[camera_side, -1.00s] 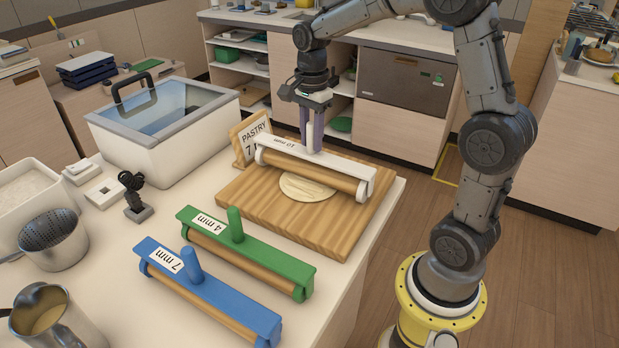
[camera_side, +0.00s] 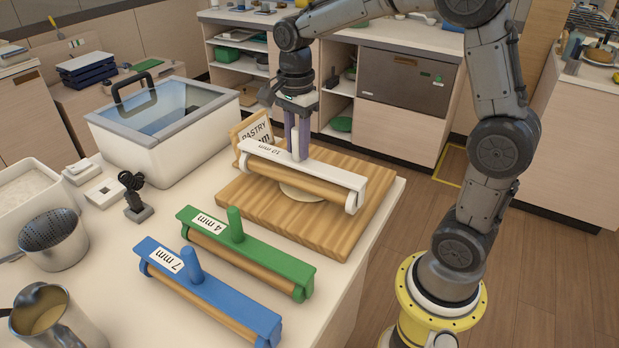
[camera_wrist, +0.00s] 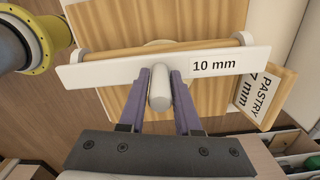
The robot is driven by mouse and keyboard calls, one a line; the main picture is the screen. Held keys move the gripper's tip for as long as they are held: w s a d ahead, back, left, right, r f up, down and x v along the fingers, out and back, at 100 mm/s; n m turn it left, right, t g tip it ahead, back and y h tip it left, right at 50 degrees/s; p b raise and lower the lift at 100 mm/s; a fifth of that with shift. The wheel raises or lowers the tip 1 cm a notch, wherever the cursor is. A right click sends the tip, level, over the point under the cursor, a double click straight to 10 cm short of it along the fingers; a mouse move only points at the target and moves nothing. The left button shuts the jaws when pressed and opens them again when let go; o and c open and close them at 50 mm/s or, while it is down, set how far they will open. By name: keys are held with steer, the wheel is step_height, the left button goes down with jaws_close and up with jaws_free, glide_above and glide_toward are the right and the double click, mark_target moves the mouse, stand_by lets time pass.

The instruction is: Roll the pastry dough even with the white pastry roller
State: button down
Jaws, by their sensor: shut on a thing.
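The white pastry roller (camera_side: 313,176), labelled 10 mm, lies across the wooden board (camera_side: 325,238). It also shows in the wrist view (camera_wrist: 110,69). My gripper (camera_side: 297,152) is shut on its upright white handle, with a purple finger on each side (camera_wrist: 160,88). The pale, flat dough (camera_side: 300,193) lies on the board, mostly hidden under and behind the roller. In the wrist view only a sliver of it shows beyond the roller. A wooden sign reading PASTRY (camera_side: 254,129) stands at the board's far left; its lower line reads 7 mm in the wrist view.
A green 4 mm roller (camera_side: 255,249) and a blue 7 mm roller (camera_side: 212,292) lie on the counter in front of the board. A white bin with a clear lid (camera_side: 165,130) stands behind left. The counter's right edge runs close beside the board.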

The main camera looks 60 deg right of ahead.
mark_target(297, 128)
steer(key=shift+r, duration=0.3)
steer(key=shift+r, duration=2.55)
